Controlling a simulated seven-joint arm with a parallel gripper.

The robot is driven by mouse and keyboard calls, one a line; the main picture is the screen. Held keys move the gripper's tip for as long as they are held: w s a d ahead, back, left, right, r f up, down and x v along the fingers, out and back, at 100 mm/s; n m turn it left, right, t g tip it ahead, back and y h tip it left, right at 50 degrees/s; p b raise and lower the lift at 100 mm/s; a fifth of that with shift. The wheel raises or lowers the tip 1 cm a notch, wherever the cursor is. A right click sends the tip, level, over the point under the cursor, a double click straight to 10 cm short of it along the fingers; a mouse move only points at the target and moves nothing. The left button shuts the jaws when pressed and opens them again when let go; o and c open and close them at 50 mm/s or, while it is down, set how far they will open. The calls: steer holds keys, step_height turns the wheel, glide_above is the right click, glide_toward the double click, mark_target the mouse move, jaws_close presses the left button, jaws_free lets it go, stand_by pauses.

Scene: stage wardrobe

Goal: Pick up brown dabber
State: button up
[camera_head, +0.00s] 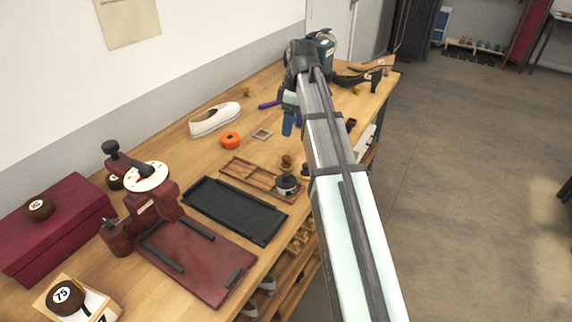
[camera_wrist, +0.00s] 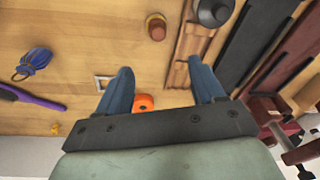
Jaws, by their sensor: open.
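A small brown knob-shaped piece, which looks like the brown dabber (camera_wrist: 156,27), stands on the wooden table in the wrist view, beyond the gap between my fingertips. In the head view what seems to be the same dabber (camera_head: 286,161) stands by the far right end of a wooden tray, behind a dark round tin. My gripper (camera_head: 292,120) has blue fingers and hangs above the table, farther back than the dabber. In the wrist view my gripper (camera_wrist: 160,66) is open, with nothing between its fingers.
The wooden tray (camera_head: 237,168) and dark tin (camera_head: 288,185) are close to the dabber. A black tray (camera_head: 235,212) and red press (camera_head: 150,205) stand nearer.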

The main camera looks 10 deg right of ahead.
mark_target(286, 156)
steer(key=f+n, duration=0.1)
steer(key=f, duration=0.1)
steer(key=f+n, duration=0.2)
steer(key=f, duration=0.1)
steer(key=a+f+n, duration=0.1)
steer(key=f+n, duration=0.1)
steer(key=f, duration=0.1)
steer(key=shift+a+f, duration=0.1)
steer(key=shift+f, duration=0.15)
steer(key=shift+s+f, duration=0.1)
steer(key=shift+f, duration=2.6)
steer(key=c, duration=1.1)
